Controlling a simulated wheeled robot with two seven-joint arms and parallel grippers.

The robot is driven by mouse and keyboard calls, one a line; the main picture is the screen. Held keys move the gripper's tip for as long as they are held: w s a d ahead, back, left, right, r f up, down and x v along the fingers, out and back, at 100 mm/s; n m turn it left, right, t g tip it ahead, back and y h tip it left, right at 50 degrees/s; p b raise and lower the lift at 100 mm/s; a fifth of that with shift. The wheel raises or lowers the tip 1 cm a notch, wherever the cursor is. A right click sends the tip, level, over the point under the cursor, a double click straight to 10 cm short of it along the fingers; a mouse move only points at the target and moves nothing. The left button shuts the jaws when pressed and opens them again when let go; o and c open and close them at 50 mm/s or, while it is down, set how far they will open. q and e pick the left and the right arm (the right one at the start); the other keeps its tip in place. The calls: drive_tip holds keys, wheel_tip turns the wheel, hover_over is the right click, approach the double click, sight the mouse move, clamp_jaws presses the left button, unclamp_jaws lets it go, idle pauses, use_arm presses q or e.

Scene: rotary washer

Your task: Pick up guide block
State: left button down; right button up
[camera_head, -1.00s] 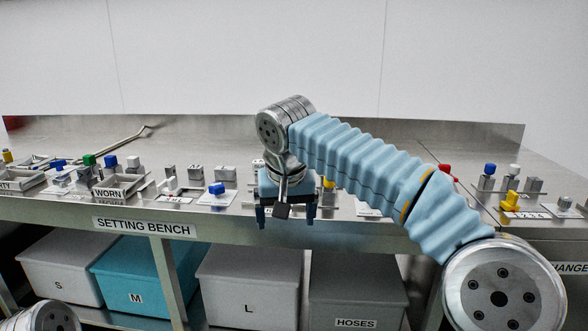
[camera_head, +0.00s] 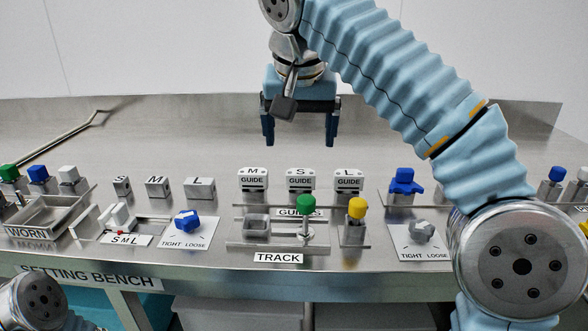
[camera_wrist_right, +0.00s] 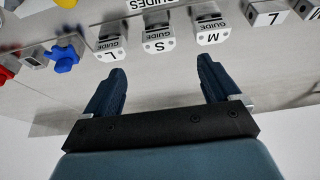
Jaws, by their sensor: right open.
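Three guide blocks stand in a row on the metal bench: the M guide block (camera_head: 253,179), the S guide block (camera_head: 299,179) and the L guide block (camera_head: 348,179). They also show in the right wrist view, with L (camera_wrist_right: 111,41) at left, S (camera_wrist_right: 158,37) in the middle and M (camera_wrist_right: 210,30) at right. My right gripper (camera_head: 300,140) is open and empty above the bench, behind the row and apart from the blocks. Its two dark blue fingers (camera_wrist_right: 161,85) point toward the row in the wrist view. My left gripper is out of view.
In front of the blocks are the track fixture (camera_head: 257,226), a green knob (camera_head: 306,205) and a yellow knob (camera_head: 357,208). Grey size blocks (camera_head: 158,187) stand to the left. A blue part (camera_head: 405,183) stands to the right. The bench behind is mostly clear.

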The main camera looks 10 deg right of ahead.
sight(301, 172)
drive_tip(key=x, duration=1.3)
drive_tip(key=shift+w+d+f, duration=0.1)
drive_tip(key=shift+w+d, duration=0.1)
drive_tip(key=shift+w, duration=0.15)
drive_tip(key=c, duration=1.1)
